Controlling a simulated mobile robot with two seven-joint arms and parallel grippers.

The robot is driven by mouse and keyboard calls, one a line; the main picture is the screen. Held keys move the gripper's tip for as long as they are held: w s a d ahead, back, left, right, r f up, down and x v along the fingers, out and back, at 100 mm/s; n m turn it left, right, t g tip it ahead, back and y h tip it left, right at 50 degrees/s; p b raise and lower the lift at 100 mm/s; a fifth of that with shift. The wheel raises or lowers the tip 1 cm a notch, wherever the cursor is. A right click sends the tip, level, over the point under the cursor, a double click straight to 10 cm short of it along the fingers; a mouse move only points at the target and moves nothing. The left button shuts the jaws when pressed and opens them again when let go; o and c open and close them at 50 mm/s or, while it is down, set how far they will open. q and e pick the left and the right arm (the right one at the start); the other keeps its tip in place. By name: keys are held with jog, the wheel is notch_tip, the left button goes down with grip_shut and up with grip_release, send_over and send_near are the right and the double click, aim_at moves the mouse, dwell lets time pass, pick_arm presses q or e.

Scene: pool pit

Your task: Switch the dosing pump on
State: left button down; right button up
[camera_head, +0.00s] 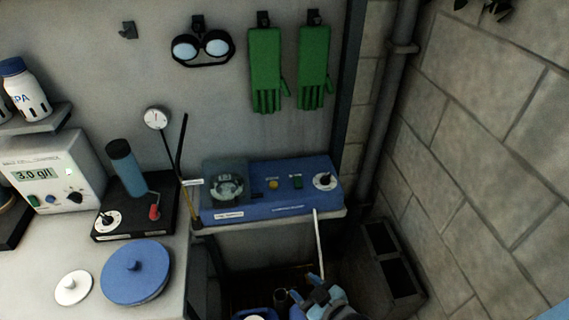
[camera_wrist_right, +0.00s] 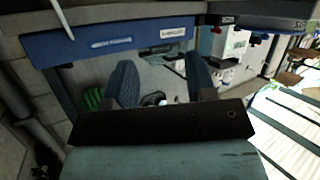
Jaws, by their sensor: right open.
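The dosing pump (camera_head: 250,207) is a blue box on a narrow shelf against the wall. On its top are a clear round cover (camera_head: 227,186), a yellow button (camera_head: 273,184), a small green switch (camera_head: 297,182) and a white dial with a dark knob (camera_head: 324,181). I cannot tell the switch's position. My right gripper (camera_head: 316,284) is below and in front of the pump, apart from it. In the right wrist view its two fingers (camera_wrist_right: 162,72) stand apart with nothing between them, and the pump's blue front (camera_wrist_right: 110,41) shows beyond. My left gripper is not in view.
A thin white tube (camera_head: 319,243) hangs from the pump's front edge close to my right gripper. A stone wall (camera_head: 490,150) and a pipe (camera_head: 393,90) stand at the right. The bench at left holds a meter (camera_head: 60,160) and a blue lid (camera_head: 136,280). Green gloves (camera_head: 266,65) hang above.

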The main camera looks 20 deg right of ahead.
jog(key=w+a+r+n+g+y+b, duration=0.15)
jog(key=w+a+r+n+y, duration=0.25)
jog(key=w+r+n+y, duration=0.5)
jog(key=w+a+r+n+g+y, duration=0.2)
jog(key=w+a+r+n+y, duration=0.35)
jog(key=n, duration=0.55)
jog(key=n+g+h+b, duration=0.3)
jog(key=n+g+h, duration=0.6)
jog(key=h, duration=0.9)
send_near(299, 186)
jog(key=shift+m+g, duration=0.3)
jog(key=shift+g, duration=0.25)
jog(key=f, duration=0.5)
jog(key=w+f+p, duration=0.1)
jog(key=f, duration=0.2)
jog(key=shift+f, duration=0.15)
jog(key=shift+a, duration=0.1)
